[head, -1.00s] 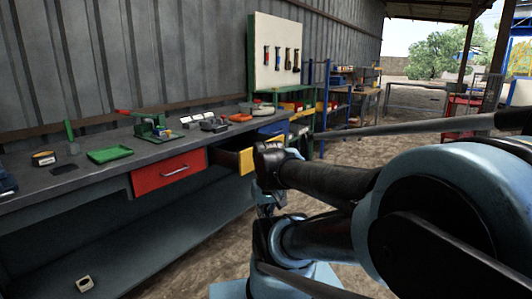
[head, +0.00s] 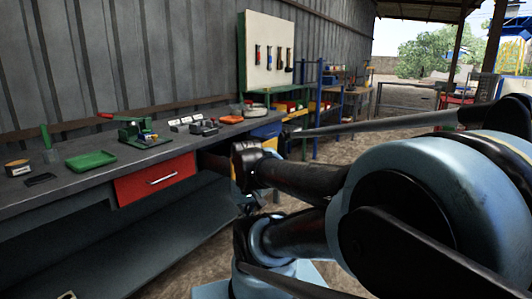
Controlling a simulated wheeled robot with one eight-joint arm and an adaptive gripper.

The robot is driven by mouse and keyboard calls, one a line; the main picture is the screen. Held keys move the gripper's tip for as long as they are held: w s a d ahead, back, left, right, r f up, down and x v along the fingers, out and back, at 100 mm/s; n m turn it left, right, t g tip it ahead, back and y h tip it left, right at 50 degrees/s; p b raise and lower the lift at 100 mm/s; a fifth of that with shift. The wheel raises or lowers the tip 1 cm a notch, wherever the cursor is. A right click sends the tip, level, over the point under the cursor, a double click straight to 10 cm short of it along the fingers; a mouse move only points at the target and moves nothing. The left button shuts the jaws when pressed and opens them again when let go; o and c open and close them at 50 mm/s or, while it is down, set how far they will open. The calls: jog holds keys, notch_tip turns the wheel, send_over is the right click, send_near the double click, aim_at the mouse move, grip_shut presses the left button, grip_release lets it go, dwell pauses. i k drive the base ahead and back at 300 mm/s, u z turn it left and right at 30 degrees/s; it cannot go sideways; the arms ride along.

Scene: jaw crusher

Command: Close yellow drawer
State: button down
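The yellow drawer is in the workbench, right of the red drawer (head: 155,179). My gripper (head: 250,204) is a small dark shape below the bend of my arm, in front of the bench near the drawer. My arm covers much of this area, so I cannot tell whether the gripper touches the drawer or whether its fingers are open.
The grey workbench (head: 60,198) runs along the corrugated wall. A green tray (head: 91,161), a green vise-like tool (head: 138,133) and small items lie on top. A tool board (head: 270,55) and shelves stand beyond. Open dirt ground lies to the right, partly behind my arm.

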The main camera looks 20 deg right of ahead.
aim_at(215, 157)
jog(key=z, duration=0.05)
jog(key=i, duration=1.25)
